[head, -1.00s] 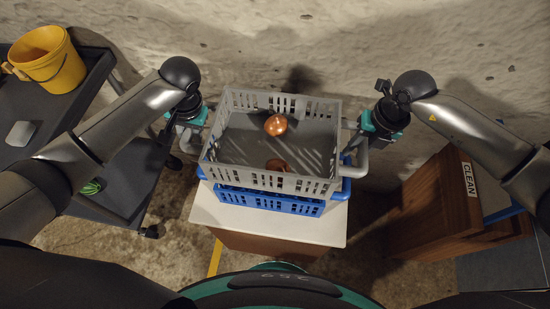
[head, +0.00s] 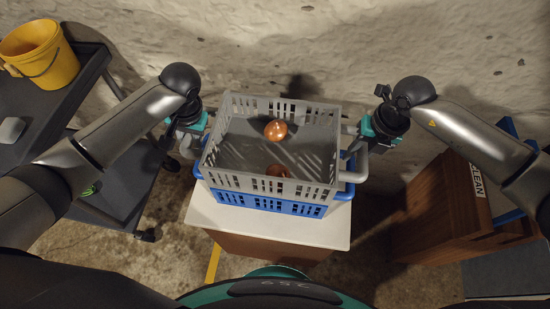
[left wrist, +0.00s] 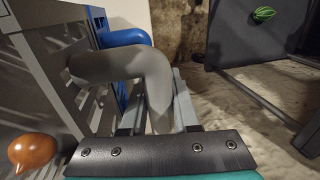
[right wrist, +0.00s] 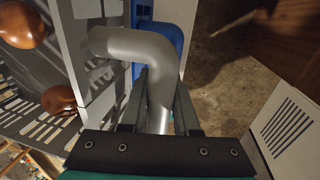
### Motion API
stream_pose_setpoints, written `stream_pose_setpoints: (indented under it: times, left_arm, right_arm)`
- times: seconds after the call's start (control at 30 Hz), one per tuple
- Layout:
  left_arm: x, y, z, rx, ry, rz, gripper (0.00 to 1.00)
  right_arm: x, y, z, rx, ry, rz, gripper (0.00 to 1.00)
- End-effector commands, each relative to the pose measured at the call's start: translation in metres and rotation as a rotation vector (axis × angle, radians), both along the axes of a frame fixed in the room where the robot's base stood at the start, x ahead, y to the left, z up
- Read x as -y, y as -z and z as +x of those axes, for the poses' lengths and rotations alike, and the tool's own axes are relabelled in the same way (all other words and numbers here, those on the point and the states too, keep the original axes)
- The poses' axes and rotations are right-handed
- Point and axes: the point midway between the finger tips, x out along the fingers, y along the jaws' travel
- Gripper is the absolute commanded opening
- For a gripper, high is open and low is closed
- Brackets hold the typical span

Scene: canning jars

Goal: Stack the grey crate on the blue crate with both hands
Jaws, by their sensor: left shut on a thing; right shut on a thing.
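The grey crate (head: 326,185) is held level between my two arms, directly over the blue crate (head: 270,206). The blue crate stands on a white-topped stand, mostly hidden beneath the grey one. I cannot tell whether the crates touch. My left gripper (head: 198,132) is shut on the grey crate's left handle, which also shows in the left wrist view (left wrist: 125,63). My right gripper (head: 352,136) is shut on its right handle, which shows in the right wrist view (right wrist: 140,47). Two copper-brown onions (head: 275,130) lie inside the grey crate.
The stand's white top (head: 260,228) shows in front of the crates. A dark cart (head: 92,75) with a yellow bucket (head: 42,55) is at the left. A wooden box (head: 450,205) with a CLEAN sign is at the right. A rough wall rises close behind.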

Motion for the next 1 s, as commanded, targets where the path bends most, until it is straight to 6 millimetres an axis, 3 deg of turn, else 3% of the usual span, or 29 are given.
stream_pose_setpoints:
  times: [0.23, 0.27, 0.5, 0.83, 1.0]
  left_arm:
    - [0.001, 0.012, 0.001, 0.002, 0.000, -0.002, 0.00]
    - [0.001, 0.012, 0.000, 0.000, 0.001, -0.002, 0.30]
    - [0.001, 0.010, 0.000, 0.000, 0.001, -0.001, 0.57]
    - [0.001, 0.007, 0.000, 0.001, 0.000, -0.001, 0.59]
    - [0.005, -0.014, 0.001, 0.005, 0.002, -0.002, 0.59]
  right_arm:
    - [-0.001, 0.011, 0.001, 0.002, -0.001, 0.003, 0.00]
    - [-0.001, 0.012, 0.000, 0.000, -0.001, 0.002, 0.30]
    - [0.000, 0.010, 0.000, 0.000, 0.000, 0.001, 0.57]
    - [0.000, 0.010, 0.000, 0.000, 0.000, 0.000, 0.59]
    - [0.000, 0.010, 0.000, 0.000, 0.000, 0.000, 0.59]
